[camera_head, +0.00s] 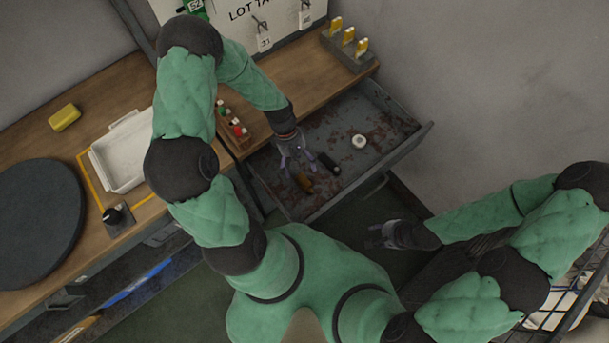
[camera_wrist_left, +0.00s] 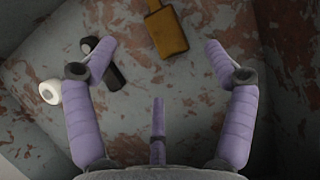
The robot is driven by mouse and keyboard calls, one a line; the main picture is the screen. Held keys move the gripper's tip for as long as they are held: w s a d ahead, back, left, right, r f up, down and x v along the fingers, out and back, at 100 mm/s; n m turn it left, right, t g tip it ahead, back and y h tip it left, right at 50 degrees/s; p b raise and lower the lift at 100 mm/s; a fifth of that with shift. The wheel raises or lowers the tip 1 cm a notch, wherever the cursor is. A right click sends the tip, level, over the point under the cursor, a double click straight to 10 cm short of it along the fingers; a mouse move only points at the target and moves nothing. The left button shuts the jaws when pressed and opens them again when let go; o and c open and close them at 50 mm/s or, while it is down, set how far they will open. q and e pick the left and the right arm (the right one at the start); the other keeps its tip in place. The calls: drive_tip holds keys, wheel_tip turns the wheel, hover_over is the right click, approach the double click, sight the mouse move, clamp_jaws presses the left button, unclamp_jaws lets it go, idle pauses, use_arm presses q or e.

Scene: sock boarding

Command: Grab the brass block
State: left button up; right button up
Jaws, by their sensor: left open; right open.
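The brass block (camera_head: 304,182) lies in the open drawer, close to its front left part. It also shows at the top of the left wrist view (camera_wrist_left: 168,32) as a yellow-brown piece, its far end cut off by the picture edge. My left gripper (camera_head: 296,164) is over the drawer, open and empty, with its fingers pointing down close to the block. In the left wrist view the block appears between and beyond the fingertips (camera_wrist_left: 159,48), with no finger touching it. My right gripper (camera_head: 376,236) is open and empty, in front of the drawer to the right.
The drawer (camera_head: 411,115) has worn, rust-patched metal. A black cylinder (camera_head: 329,163) lies just right of the block, and a white round piece (camera_head: 359,141) lies farther back. A rack of small coloured pieces (camera_head: 233,124) stands on the wooden bench left of the drawer.

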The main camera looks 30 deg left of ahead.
sight(304, 178)
use_arm(q)
drive_tip(key=shift+x, duration=0.9)
drive_tip(key=b+x, duration=0.2)
drive_tip(key=x, duration=0.3)
drive_tip(key=shift+a+b, duration=0.1)
drive_tip(key=shift+b, duration=0.2)
drive_tip(key=c, duration=1.5)
